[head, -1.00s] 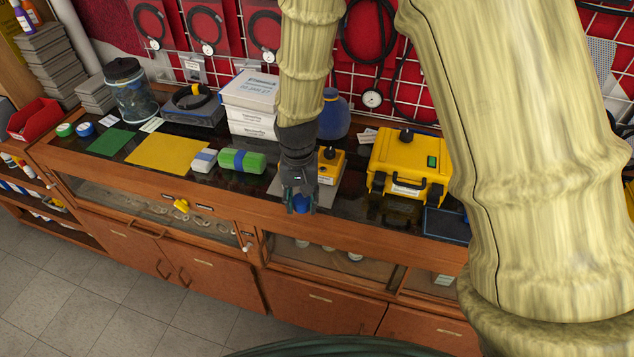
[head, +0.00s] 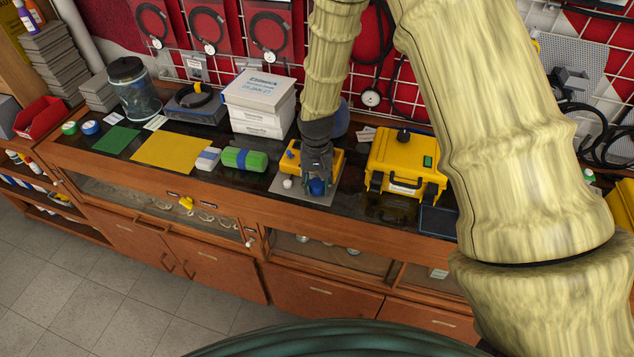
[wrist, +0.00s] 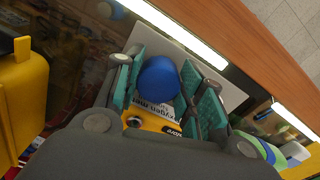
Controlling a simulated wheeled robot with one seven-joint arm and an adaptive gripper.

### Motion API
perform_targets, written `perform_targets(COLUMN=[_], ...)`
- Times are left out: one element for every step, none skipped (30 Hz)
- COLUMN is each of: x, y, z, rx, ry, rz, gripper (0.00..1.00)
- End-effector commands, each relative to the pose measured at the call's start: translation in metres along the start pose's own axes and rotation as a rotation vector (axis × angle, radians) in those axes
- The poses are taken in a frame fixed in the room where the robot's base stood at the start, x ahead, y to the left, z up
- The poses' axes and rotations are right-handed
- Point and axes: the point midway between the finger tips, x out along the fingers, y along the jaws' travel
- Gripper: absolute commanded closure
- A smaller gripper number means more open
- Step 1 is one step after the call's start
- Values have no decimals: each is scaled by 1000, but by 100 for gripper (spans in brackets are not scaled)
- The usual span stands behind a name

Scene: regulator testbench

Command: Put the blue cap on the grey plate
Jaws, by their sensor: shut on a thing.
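The blue cap (head: 317,187) is a rounded blue piece held between the fingers of my gripper (head: 317,180). In the wrist view the cap (wrist: 158,78) sits between the two green finger pads of my gripper (wrist: 162,82), which is shut on it. The grey plate (head: 298,195) lies on the dark bench top near its front edge, and the cap is over its right part. The plate also shows beyond the cap in the wrist view (wrist: 150,38). I cannot tell whether the cap touches the plate.
A yellow meter box (head: 292,158) stands right behind the cap, partly hidden by my gripper. A small white ball (head: 287,183) is on the plate's left part. A large yellow case (head: 405,165) stands to the right, a green-and-blue bundle (head: 243,159) to the left.

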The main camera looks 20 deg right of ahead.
Motion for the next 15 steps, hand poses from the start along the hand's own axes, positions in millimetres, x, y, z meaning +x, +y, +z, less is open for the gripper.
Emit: perform_targets(x=[2,4,6,7,7,8,8,8,8,8,8,9,9,10,11], y=[0,0,0,0,0,0,0,0,0,0,0,0,0,0,0], z=[0,0,0,0,0,0,0,0,0,0,0,0,0,0,0], rx=[0,0,0,0,0,0,0,0,0,0,0,0,0,0,0], ry=[-2,-1,0,1,1,1,1,1,1,1,1,1,1,1,1], rz=[1,0,0,0,0,-1,-1,-1,-1,0,0,0,0,0,0], gripper=[74,74,74,74,74,74,74,74,74,74,74,74,74,74,74])
